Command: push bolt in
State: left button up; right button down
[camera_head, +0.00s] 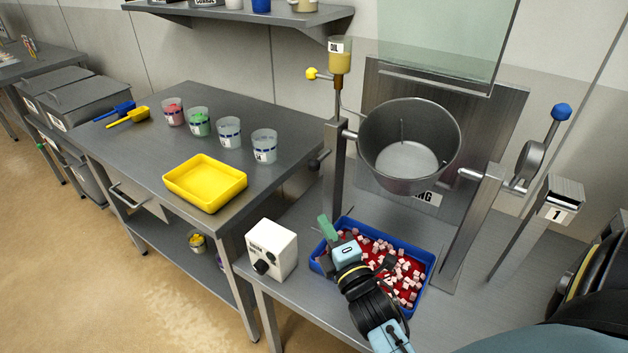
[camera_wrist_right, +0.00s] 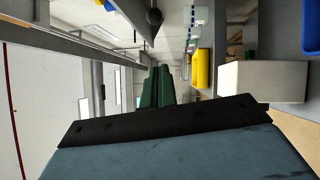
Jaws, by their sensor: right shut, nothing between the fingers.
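The bolt shows as a black round knob (camera_head: 315,164) on the left side of the drum stand's left post (camera_head: 335,180). It sticks out from the post towards the bench. In the right wrist view a dark knob (camera_wrist_right: 153,16) shows near the top, beyond the fingertips. My right gripper (camera_head: 325,227) is shut and empty, its green fingers above the blue tray's left edge, below the knob and apart from it. The shut fingers also show in the right wrist view (camera_wrist_right: 157,85). My left gripper is not in view.
A steel drum (camera_head: 410,145) hangs between two posts. Below are a blue tray (camera_head: 428,275) of pink cubes and a white control box (camera_head: 272,250). A yellow tray (camera_head: 205,183) and several cups stand on the left bench. An oil cup (camera_head: 340,55) tops the left post.

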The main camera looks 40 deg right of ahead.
dwell(0.3)
jog(key=p, duration=0.1)
send_near(320, 159)
jog(key=shift+w+a, duration=1.55)
jog(key=shift+w, duration=0.95)
jog(key=d, duration=0.1)
jog(key=w+d, duration=0.1)
jog(key=d, duration=0.1)
jog(key=shift+w+d+r, duration=0.1)
jog(key=shift+w+d, duration=0.05)
